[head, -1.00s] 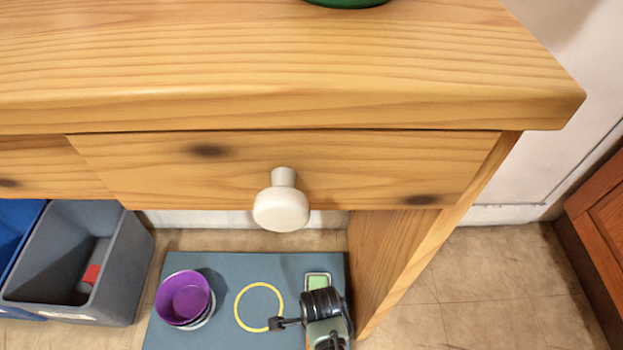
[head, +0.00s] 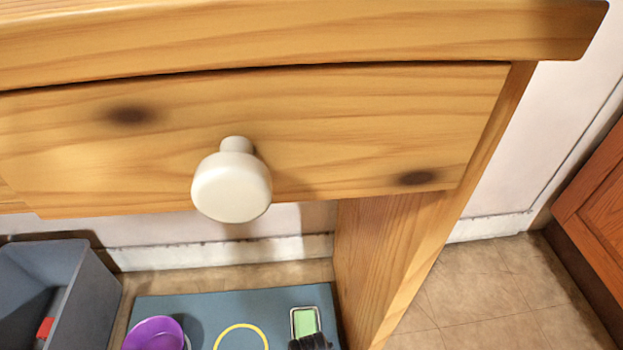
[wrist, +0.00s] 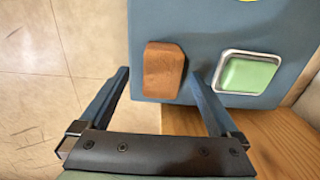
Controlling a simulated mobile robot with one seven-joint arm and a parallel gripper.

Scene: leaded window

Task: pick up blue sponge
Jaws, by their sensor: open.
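I see no blue sponge in these frames. In the wrist view, my gripper (wrist: 158,72) is open, with its two fingers apart and nothing held. A brown block (wrist: 163,71) lies on the blue-grey mat (wrist: 203,30), in the picture between and just past the fingertips. I cannot tell the height gap. A green pad in a pale-rimmed dish (wrist: 247,74) lies right of the block. The green pad also shows in the head view (head: 305,321), with a dark part of my arm just below it.
A wooden desk with a drawer and white knob (head: 232,186) overhangs the mat. Its side panel (head: 385,255) stands right of the mat. On the mat are a purple bowl (head: 153,333) and yellow ring (head: 241,327). A grey bin (head: 98,295) stands left, with something red inside.

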